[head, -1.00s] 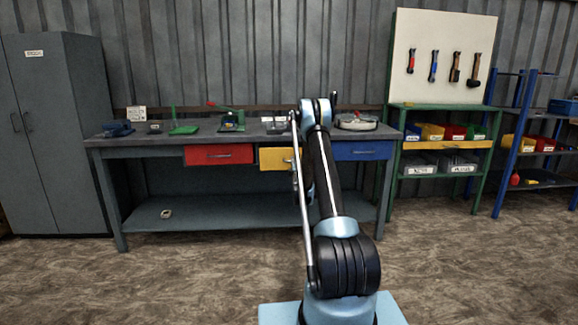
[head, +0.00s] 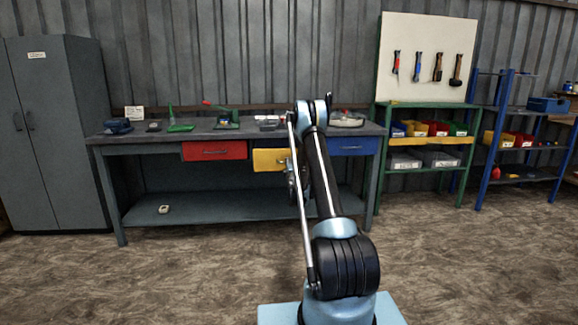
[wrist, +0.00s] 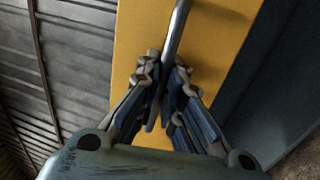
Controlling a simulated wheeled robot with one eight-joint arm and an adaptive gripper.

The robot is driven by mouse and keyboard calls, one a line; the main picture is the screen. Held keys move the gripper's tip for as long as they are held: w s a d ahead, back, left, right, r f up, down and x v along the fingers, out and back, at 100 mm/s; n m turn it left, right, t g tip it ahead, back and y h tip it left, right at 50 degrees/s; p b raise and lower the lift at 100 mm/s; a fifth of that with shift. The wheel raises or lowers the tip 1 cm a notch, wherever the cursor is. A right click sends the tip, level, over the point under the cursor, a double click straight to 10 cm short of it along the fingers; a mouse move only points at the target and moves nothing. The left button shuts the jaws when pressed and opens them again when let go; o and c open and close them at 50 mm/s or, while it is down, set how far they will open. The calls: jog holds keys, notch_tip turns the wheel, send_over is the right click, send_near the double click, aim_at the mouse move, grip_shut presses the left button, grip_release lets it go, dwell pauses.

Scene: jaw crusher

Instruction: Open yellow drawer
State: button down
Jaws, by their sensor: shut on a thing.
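The yellow drawer (head: 269,160) is under the workbench top, between the red and blue drawers. Its front sits lower and nearer in the head view than its neighbours, so it stands partly pulled out. My arm hides its right part there. In the wrist view its yellow front (wrist: 215,45) fills the middle, with a round metal bar handle (wrist: 175,32) across it. My gripper (wrist: 164,92) is shut on the handle, with its fingers on both sides of the bar. The drawer's inside is not visible.
The red drawer (head: 214,150) and blue drawer (head: 354,146) look closed. The workbench (head: 150,137) carries several tools. A grey cabinet (head: 50,130) stands at left, a green shelf rack (head: 377,165) at right. The floor (head: 180,275) before the bench is clear.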

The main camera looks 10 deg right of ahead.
jog(key=shift+d+f, duration=0.15)
jog(key=shift+d, duration=0.05)
jog(key=c, duration=1.7)
grip_release()
jog(key=shift+f, duration=0.1)
jog(key=shift+a, duration=0.25)
jog(key=s+f, duration=0.1)
jog(key=s, duration=0.6)
jog(key=shift+s+f, duration=0.15)
jog(key=shift+f, duration=0.05)
jog(key=shift+r, duration=0.1)
